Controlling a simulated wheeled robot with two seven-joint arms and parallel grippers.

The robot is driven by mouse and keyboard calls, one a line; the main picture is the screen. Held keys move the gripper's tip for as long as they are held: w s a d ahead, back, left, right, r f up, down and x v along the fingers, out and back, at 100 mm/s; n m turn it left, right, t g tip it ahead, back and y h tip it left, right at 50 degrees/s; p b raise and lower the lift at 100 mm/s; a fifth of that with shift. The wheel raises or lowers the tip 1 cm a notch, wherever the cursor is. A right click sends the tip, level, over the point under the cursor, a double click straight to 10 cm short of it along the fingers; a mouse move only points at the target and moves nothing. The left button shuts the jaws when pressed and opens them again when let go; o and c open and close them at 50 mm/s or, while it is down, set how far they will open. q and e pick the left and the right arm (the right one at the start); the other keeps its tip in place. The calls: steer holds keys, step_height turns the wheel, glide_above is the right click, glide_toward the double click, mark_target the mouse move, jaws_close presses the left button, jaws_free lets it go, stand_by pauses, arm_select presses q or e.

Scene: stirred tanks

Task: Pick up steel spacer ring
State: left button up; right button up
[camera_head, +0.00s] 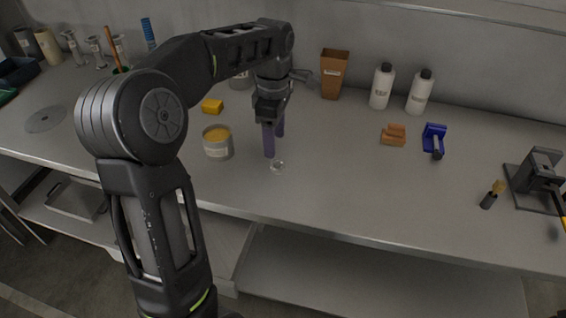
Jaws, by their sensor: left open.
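A small pale steel ring (278,167) lies on the grey bench, near its front middle; I take it for the steel spacer ring. My left gripper (273,147) points down with its two purple fingers apart. The fingertips are just behind the ring in the picture. Nothing shows between the fingers. I cannot tell how high the tips are above the bench. My right gripper is not in view.
A tin with yellow contents (217,143) stands left of the gripper, and a yellow block (212,106) lies behind it. A brown bin (334,74) and two white bottles (381,87) stand at the back. The bench (340,190) right of the ring is clear.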

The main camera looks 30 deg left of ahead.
mark_target(278, 160)
arm_select(q)
steer(key=shift+w+f, duration=0.15)
steer(key=shift+f, duration=1.2)
steer(key=shift+d, duration=0.1)
steer(key=shift+w+f+p, duration=0.2)
steer(key=shift+f+p, duration=0.3)
steer(key=shift+f, duration=2.15)
jaws_close()
